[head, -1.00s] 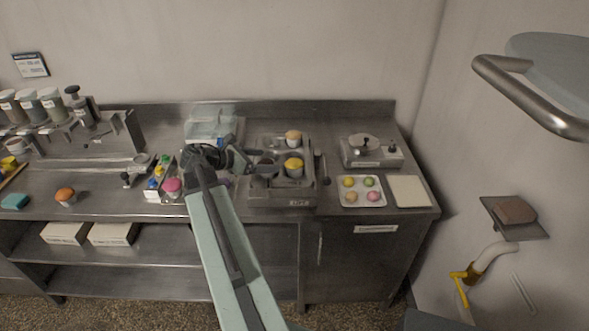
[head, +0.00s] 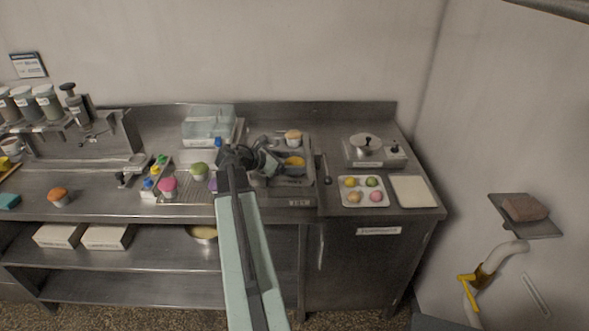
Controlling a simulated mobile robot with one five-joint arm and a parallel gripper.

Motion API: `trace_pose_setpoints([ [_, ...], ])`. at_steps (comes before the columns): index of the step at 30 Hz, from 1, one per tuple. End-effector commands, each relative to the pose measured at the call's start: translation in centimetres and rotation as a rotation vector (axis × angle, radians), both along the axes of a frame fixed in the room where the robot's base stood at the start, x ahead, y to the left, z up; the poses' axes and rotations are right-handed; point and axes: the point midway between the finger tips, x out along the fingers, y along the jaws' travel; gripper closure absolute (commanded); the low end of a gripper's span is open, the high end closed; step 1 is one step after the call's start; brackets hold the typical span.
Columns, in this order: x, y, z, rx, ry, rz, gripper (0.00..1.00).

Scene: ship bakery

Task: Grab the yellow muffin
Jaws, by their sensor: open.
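The yellow muffin (head: 294,161) stands in a recess of the metal holder (head: 291,190) on the steel counter. My gripper (head: 276,162) is open, just left of the muffin, and covers part of its left side in this view. I cannot tell whether the fingers touch it. A tan-topped muffin (head: 293,135) stands behind it in the same holder.
A tray of several small round sweets (head: 363,203) and a pale board (head: 413,191) lie to the right. A scale-like device (head: 366,145) stands behind them. Pink (head: 168,185) and green (head: 199,171) muffins are to the left. Clear bins (head: 208,122) stand behind.

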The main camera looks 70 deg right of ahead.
Motion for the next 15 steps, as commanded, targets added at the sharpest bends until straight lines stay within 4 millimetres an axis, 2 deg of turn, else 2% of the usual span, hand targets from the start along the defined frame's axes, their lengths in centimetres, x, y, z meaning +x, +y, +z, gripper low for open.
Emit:
trace_pose_setpoints([
  [3,0.03,0.06,0.11,0.000,0.000,0.000,0.14],
  [8,0.04,0.07,0.12,0.000,0.000,0.000,0.58],
  [9,0.04,0.08,0.12,0.000,0.000,0.000,0.61],
  [15,0.05,0.08,0.12,0.000,0.000,0.000,0.61],
])
